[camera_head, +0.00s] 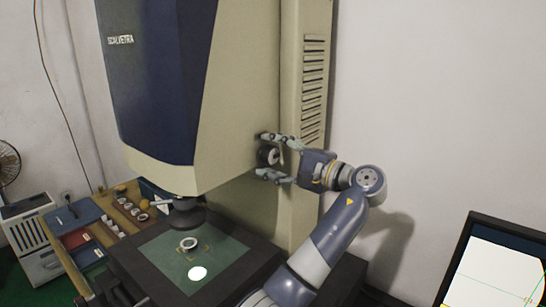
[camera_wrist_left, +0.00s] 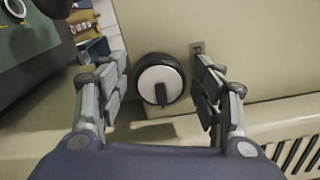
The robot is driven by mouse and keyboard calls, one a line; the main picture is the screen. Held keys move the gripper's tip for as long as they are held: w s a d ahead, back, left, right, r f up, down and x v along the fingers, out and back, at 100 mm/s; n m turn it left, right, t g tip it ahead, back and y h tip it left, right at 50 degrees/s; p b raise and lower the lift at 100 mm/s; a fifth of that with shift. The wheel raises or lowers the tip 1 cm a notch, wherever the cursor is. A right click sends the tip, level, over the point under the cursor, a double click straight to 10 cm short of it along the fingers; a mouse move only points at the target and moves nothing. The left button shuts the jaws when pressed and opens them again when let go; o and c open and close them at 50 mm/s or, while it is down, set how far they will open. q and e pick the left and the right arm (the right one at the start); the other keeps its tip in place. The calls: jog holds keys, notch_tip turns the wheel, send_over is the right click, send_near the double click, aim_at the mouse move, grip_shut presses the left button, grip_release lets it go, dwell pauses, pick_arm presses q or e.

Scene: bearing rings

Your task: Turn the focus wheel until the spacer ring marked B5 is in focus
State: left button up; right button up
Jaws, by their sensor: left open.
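The focus wheel (camera_head: 269,156) is a dark round knob with a pale face on the side of the measuring machine (camera_head: 245,95). In the left wrist view the focus wheel (camera_wrist_left: 160,82) shows a white disc with a dark grip bar pointing down. My left gripper (camera_head: 270,157) is open, its fingers on either side of the wheel with gaps showing in the wrist view (camera_wrist_left: 160,68). A pale ring (camera_head: 189,243) lies on the greenish stage (camera_head: 232,262) near the dark lens (camera_head: 187,215). No B5 mark is readable. My right gripper is out of view.
A monitor (camera_head: 490,270) with a pale screen and thin coloured lines stands at lower right. A wooden tray (camera_head: 112,214) with several small rings is at left. A bright light spot (camera_head: 198,273) lies on the stage. A vented panel (camera_head: 314,90) rises behind the gripper.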

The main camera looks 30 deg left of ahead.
pick_arm(q)
jog(key=d, duration=1.2)
jog(key=shift+s, duration=0.45)
jog(key=shift+f, duration=0.1)
dwell(0.5)
